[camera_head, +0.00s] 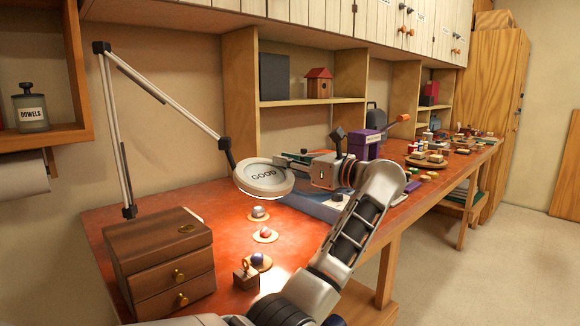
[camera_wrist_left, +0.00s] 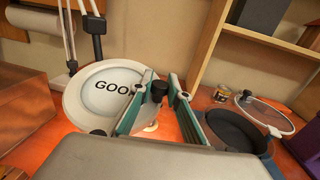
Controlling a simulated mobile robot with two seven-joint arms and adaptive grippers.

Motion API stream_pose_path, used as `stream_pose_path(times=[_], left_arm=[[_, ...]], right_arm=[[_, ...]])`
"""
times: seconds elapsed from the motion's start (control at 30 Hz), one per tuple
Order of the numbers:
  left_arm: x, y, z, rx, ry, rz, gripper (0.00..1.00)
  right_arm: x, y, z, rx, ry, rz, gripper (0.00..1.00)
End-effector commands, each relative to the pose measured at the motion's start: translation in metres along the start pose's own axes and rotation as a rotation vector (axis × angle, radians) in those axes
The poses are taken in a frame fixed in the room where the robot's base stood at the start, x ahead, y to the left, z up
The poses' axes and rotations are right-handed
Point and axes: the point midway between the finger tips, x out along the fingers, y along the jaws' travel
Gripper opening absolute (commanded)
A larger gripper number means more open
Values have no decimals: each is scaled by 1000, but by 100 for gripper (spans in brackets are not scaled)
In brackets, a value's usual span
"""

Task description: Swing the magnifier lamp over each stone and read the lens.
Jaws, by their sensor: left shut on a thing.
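The magnifier lamp's round white head (camera_head: 263,177) hangs from its jointed arm (camera_head: 165,95) above the bench, and its lens reads "GOOD". The head also shows in the left wrist view (camera_wrist_left: 105,92). My left gripper (camera_head: 292,158) is at the right rim of the head, its teal fingers (camera_wrist_left: 158,100) shut on the dark knob (camera_wrist_left: 158,89). My right gripper is not in view.
A wooden drawer chest (camera_head: 160,255) stands left of the stones. A small wooden block with a ring (camera_head: 245,273) sits at the front. A dark pan (camera_wrist_left: 237,130) and a tin (camera_wrist_left: 222,92) lie right of my gripper. The bench's far end is cluttered.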

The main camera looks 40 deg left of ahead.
Motion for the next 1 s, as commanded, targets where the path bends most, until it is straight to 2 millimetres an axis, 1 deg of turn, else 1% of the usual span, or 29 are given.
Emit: stream_pose_path(times=[0.27,0.3,0.33,0.67,0.77,0.87,1.0], left_arm=[[0,0,1,0,0,1,0],[0,0,1,0,0,1,27],[0,0,1,0,0,1,33],[0,0,0,1,0,0,33],[-6,0,0,1,0,-1,33],[-18,-1,0,1,2,-3,33],[-45,-1,0,1,3,-4,33]], right_arm=[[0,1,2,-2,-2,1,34],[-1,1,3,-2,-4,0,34],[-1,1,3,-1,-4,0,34],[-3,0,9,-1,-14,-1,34],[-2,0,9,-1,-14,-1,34],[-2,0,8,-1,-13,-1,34],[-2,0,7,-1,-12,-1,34]])
